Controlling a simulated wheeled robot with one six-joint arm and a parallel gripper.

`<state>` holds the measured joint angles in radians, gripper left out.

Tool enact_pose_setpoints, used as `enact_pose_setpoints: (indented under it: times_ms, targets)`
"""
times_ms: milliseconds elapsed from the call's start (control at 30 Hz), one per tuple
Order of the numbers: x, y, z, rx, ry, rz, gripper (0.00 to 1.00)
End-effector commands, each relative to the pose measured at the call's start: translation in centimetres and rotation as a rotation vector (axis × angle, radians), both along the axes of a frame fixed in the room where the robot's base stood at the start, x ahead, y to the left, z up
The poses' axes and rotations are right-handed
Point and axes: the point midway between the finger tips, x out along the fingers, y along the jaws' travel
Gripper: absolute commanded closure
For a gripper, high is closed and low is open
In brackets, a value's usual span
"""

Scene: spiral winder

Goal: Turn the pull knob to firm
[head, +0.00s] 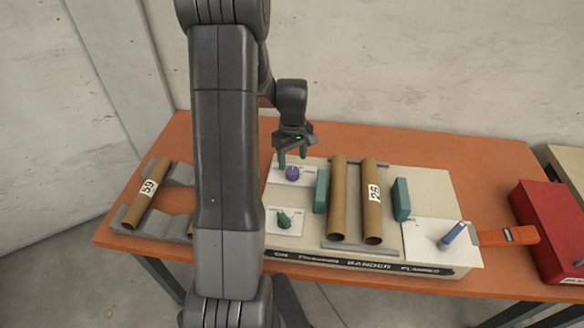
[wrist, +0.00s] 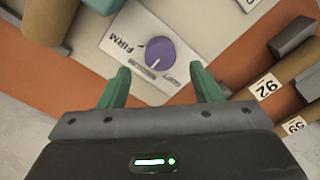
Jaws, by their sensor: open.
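A round purple knob (head: 292,173) sits on a white plate at the back left of the machine. In the wrist view the knob (wrist: 158,53) has a light line pointing down and slightly left. The word FIRM (wrist: 123,43) is printed on the plate to its left; smaller print at its lower right is unreadable. My gripper (head: 293,156) is over the knob. In the wrist view its green fingers (wrist: 160,72) are apart and empty, with the knob between and just beyond their tips. I cannot tell if they touch it.
A green knob (head: 284,219) sits on another plate nearer the front. Cardboard tubes (head: 338,200) lie between teal blocks to the right. A blue-handled lever (head: 453,233) stands farther right, near a red box (head: 550,225). A tube (head: 147,193) rests on grey cradles at left.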

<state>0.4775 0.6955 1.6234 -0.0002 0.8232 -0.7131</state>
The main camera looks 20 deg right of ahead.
Motion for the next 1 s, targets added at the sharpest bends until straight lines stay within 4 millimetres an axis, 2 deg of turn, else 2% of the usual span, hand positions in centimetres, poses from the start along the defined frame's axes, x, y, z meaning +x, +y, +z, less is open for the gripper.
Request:
enact_pose_setpoints:
  times_ms: [100,300,500,767,867,1000]
  targets:
    - [-0.1,0.0,-2.1,0.002,0.004,0.0,0.41]
    - [0.0,0.0,-4.5,0.001,0.002,0.0,0.41]
    - [0.0,0.0,-5.6,0.0,0.0,0.0,0.41]
    - [0.0,0.0,-5.7,0.0,-0.001,0.0,0.41]
    - [0.0,0.0,-5.7,0.0,-0.001,0.0,0.57]
    - [0.0,0.0,-5.7,0.0,-0.001,0.0,0.84]
